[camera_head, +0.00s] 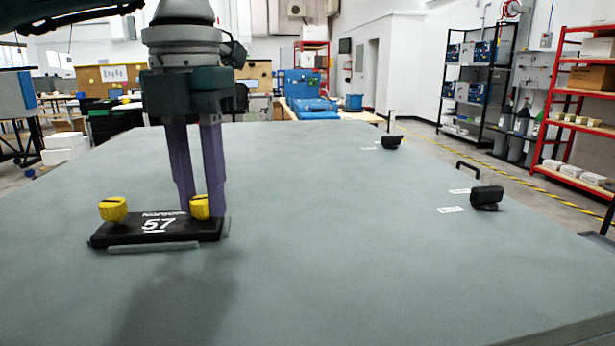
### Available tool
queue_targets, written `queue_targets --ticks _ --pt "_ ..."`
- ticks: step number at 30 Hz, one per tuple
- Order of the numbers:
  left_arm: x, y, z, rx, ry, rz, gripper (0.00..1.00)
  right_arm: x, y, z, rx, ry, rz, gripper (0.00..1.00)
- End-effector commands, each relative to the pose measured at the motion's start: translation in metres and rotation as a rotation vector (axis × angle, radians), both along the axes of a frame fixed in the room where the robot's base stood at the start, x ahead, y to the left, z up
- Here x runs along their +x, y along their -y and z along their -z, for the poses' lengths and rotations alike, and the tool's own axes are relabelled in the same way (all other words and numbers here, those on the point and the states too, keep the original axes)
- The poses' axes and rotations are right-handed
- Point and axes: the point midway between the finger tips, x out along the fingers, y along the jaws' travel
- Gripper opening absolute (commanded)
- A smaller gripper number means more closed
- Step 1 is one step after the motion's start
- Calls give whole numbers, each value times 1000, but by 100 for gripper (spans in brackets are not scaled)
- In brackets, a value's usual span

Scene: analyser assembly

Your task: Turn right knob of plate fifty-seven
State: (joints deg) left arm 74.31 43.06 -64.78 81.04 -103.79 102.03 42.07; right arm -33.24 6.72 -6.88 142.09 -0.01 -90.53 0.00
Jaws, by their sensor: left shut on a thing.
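The black plate marked 57 (158,228) lies on the grey table at the left. It carries two yellow knobs, a left knob (113,209) and a right knob (199,207). My left gripper (201,205) reaches down from above with its purple fingers around the right knob, shut on it. The fingers hide part of that knob. The left knob stands free. My right gripper is not in view.
The grey table (330,250) is broad and mostly clear. Black fittings with white labels stand at the right (486,197) and at the far right edge (391,142). A thin strip lies along the plate's front edge.

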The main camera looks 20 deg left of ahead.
Motion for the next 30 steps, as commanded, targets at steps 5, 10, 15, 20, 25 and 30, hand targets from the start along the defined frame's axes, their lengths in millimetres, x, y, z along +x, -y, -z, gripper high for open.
queue_targets --ticks 5,10,15,20,25,30 --pt "-1 -2 3 6 -4 -171 0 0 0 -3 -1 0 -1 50" --pt "-1 -2 3 6 -5 -333 0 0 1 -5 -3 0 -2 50" --pt "-1 -2 3 6 -4 -494 0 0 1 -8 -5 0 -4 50" --pt "-1 -2 3 7 -4 -645 0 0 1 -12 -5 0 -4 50" --pt "-1 -2 3 7 -3 -807 0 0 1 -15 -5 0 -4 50" --pt "-1 -2 3 5 -3 -968 0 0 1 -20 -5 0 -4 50"
